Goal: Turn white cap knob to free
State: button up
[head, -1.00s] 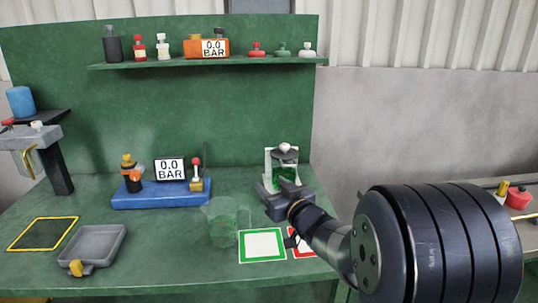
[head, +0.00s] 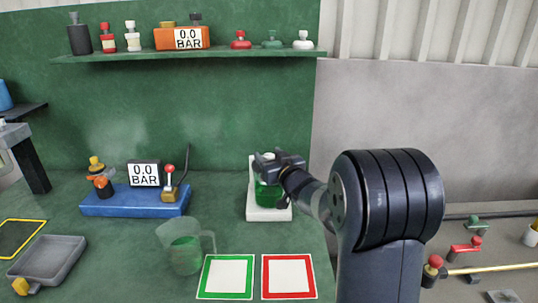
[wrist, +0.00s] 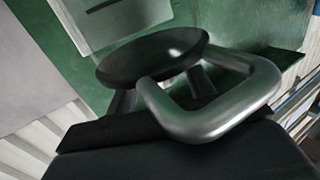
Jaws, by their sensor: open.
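A white stand (head: 268,214) near the bench's right edge holds a vessel with green contents (head: 267,196). Its pale cap knob (head: 268,156) shows at the top in the head view, partly hidden by my gripper. My gripper (head: 276,160) is open at the height of the vessel's top, close around or beside the knob; I cannot tell whether it touches. In the wrist view a dark round disc (wrist: 150,58) and a grey metal loop (wrist: 255,95) fill the middle. The knob cannot be made out clearly there.
A clear jug with green liquid (head: 184,247) stands left of the stand. Green-framed (head: 207,293) and red-framed (head: 270,293) pads lie in front. A blue gauge base (head: 120,203) is further left. A shelf (head: 180,54) with bottles and coloured knobs runs above.

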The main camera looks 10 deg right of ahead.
jog(key=shift+w+a, duration=0.1)
jog(key=shift+w, duration=0.15)
jog(key=shift+c, duration=0.4)
jog(key=c, duration=0.9)
jog(key=shift+o, duration=0.2)
